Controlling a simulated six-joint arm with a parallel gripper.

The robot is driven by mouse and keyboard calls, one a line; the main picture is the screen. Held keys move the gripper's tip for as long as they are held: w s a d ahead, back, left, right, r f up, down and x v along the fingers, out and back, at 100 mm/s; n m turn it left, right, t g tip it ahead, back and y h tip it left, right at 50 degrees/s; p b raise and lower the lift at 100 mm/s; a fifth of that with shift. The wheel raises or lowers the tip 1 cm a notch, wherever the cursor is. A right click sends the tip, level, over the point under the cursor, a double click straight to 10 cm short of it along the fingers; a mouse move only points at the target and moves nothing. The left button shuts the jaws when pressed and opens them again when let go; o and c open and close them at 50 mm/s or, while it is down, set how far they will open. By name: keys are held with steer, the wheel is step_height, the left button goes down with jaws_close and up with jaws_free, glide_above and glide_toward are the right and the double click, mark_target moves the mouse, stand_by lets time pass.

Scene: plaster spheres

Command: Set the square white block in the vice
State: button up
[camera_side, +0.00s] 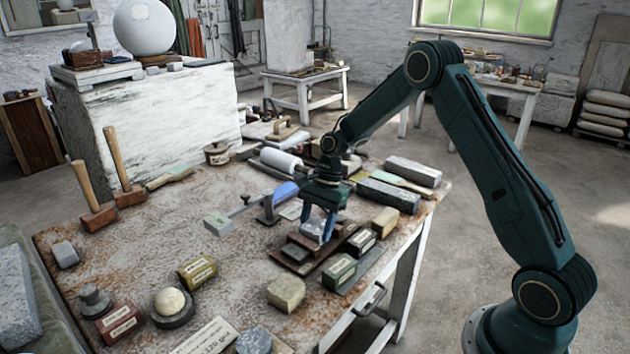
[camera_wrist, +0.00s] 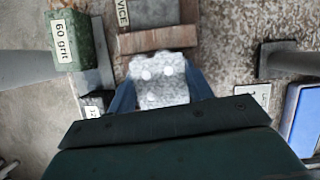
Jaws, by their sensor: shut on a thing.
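The white block (camera_wrist: 160,85) is held between the blue fingers of my gripper (camera_wrist: 160,98) in the wrist view. It looks pale and rough, with a few bright round spots. In the side view my gripper (camera_side: 318,225) points down and the block (camera_side: 313,231) shows low between its fingers. The vice (camera_side: 292,258) is a low brown wooden piece with grey parts, just below and in front of the fingers. In the wrist view its brown bar (camera_wrist: 160,40) and "VICE" label (camera_wrist: 122,12) lie directly beyond the block. I cannot tell whether block and vice touch.
A green "60 grit" block (camera_wrist: 80,40) stands left of the vice in the wrist view. Labelled blocks (camera_side: 339,272) and a beige block (camera_side: 286,292) sit near the bench's front edge. Grey stone bars (camera_side: 388,195) lie behind. The bench's left middle (camera_side: 130,250) is fairly clear.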

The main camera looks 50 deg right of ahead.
steer(key=shift+f, duration=0.3)
steer(key=o, duration=1.3)
steer(key=shift+r, duration=0.1)
steer(key=shift+r, duration=1.9)
